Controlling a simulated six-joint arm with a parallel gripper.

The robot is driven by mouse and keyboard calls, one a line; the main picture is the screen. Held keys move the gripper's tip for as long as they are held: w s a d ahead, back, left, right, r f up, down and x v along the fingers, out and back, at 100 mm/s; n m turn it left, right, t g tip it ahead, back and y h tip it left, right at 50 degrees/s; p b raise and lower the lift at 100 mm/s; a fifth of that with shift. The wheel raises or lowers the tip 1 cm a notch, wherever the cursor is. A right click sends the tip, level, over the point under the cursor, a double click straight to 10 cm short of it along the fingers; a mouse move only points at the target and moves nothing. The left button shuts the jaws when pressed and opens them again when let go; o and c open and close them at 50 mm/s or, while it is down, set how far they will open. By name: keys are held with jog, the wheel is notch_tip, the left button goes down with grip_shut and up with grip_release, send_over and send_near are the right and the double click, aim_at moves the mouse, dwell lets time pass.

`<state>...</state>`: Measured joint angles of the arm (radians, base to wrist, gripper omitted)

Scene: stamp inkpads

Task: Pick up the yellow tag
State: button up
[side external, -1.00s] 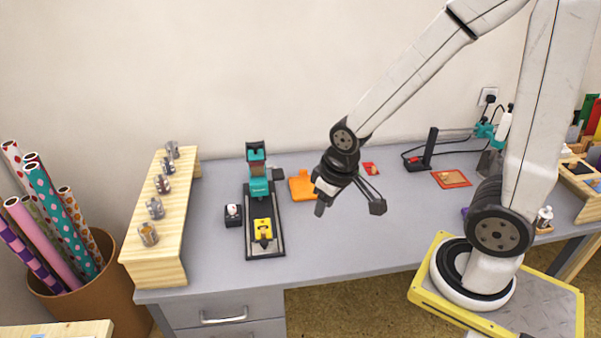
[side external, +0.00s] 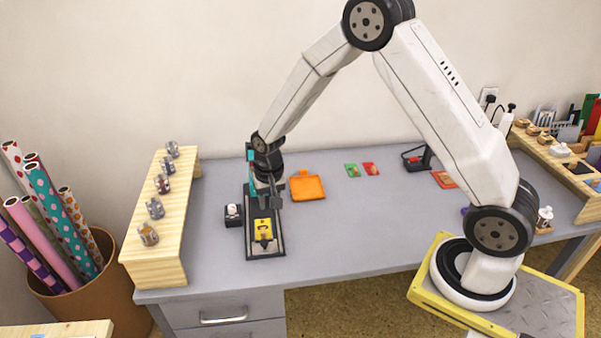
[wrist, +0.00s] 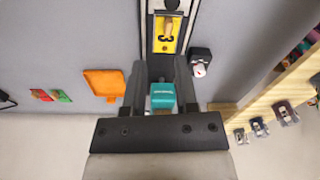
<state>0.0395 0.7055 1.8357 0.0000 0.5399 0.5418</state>
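The yellow tag (side external: 263,229) lies on the front part of a long black base (side external: 279,244) on the desk. In the wrist view the yellow tag (wrist: 164,42) is near the top, ahead of the fingers, with a dark mark and a small tan piece on it. My gripper (side external: 271,201) is above the rear part of the base, behind the tag and apart from it. In the wrist view my gripper (wrist: 160,65) is open, with the teal press head (wrist: 163,97) showing between its fingers. My gripper hides much of the press in the side view.
A black inkpad block (side external: 233,215) stands just left of the base. An orange tray (side external: 308,188) lies to the right, with green (side external: 352,170) and red (side external: 371,168) tags farther right. A wooden rack (side external: 160,225) with stamps edges the left. The desk's middle is clear.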

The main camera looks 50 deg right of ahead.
aim_at(263, 231)
jog(key=w+f, duration=0.1)
jog(key=f, duration=0.1)
jog(key=w+f+m, duration=0.1)
jog(key=f, duration=0.1)
jog(key=w+f+m, duration=0.1)
jog(key=w+f, duration=0.1)
jog(key=shift+d+f+g, duration=0.1)
jog(key=shift+d+g, duration=0.3)
jog(key=shift+f, duration=1.3)
jog(key=shift+f, duration=2.6)
grip_shut()
